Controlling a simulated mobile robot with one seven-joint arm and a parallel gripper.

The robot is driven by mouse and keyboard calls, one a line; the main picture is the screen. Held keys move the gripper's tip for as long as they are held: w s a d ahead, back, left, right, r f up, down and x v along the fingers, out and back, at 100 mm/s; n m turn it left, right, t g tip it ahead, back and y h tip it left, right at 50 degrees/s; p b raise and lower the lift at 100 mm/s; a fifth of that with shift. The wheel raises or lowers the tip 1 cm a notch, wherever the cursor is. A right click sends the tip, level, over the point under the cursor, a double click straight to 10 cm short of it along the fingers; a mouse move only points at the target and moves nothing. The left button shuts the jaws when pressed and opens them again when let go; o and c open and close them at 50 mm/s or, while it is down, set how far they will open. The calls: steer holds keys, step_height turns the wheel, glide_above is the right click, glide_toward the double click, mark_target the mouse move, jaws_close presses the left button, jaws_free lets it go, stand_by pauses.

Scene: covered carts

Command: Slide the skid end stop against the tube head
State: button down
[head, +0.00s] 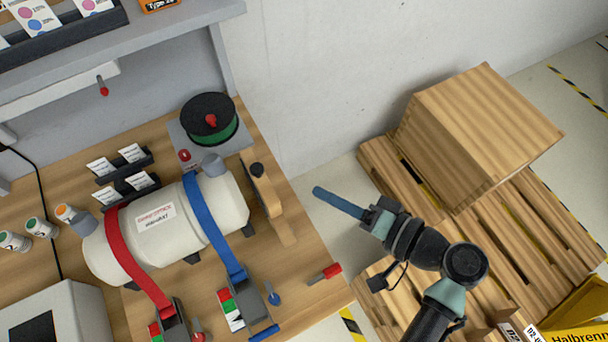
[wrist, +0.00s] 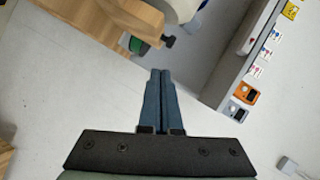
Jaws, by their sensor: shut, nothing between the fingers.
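The white tube (head: 155,238) lies on a wooden skid on the bench, under a red strap (head: 125,255) and a blue strap (head: 215,225). Its head is the right-hand end (head: 236,203). The wooden skid end stop (head: 268,208), with a black knob, stands upright just beyond the head. A narrow gap seems to show between them, but contact low down cannot be told. In the wrist view the end stop (wrist: 138,14) and part of the tube (wrist: 182,8) show at the top. My gripper (head: 318,192) is shut and empty, right of the end stop and apart from it, beyond the bench edge; its fingers (wrist: 161,72) are together.
A green spool (head: 213,125) stands behind the tube head. A red-tipped lever (head: 328,272) sits near the bench's right edge, and strap ratchets (head: 245,300) lie in front. A wooden crate (head: 480,130) on pallets (head: 555,240) is to the right. Floor between bench and pallets is clear.

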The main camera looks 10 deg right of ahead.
mark_target(252, 173)
steer(key=w+a+f+m+t+p, duration=0.2)
steer(key=w+a+m+p, duration=0.2)
steer(key=w+a, duration=0.3)
steer(key=shift+a+t, duration=0.3)
steer(key=shift+a, duration=0.05)
stand_by(0.4)
steer(key=shift+s+a, duration=0.25)
steer(key=shift+a, duration=0.55)
steer(key=shift+s+a, duration=0.25)
steer(key=shift+a, duration=0.55)
steer(key=shift+d, duration=0.1)
